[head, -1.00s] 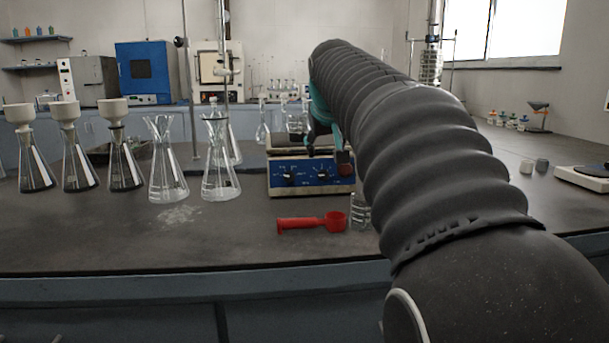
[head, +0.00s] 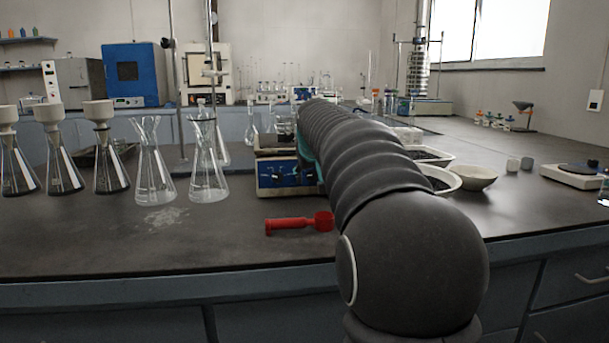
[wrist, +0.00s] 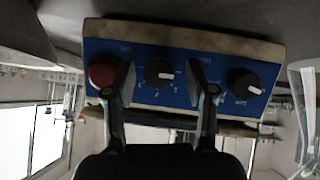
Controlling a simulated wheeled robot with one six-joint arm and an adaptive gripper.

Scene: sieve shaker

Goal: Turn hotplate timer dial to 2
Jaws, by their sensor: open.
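The hotplate (head: 263,182) stands on the bench with its blue front panel (wrist: 215,68) towards me. The wrist view shows this panel upside down, with a red knob (wrist: 101,76), a middle black dial (wrist: 159,72) and another black dial (wrist: 243,83) at the right. The dials have pale pointer marks; their lettering is too small to read. My gripper (wrist: 161,78) is open, with one finger on each side of the middle dial; I cannot tell whether they touch it. The left finger partly overlaps the red knob. In the head view my arm hides the panel's right side.
A red scoop-like tool (head: 298,222) lies on the bench in front of the hotplate. Glass flasks (head: 208,165) stand to the left, some with white funnels. A bowl (head: 474,178) and trays are right of my arm. The front bench edge is clear.

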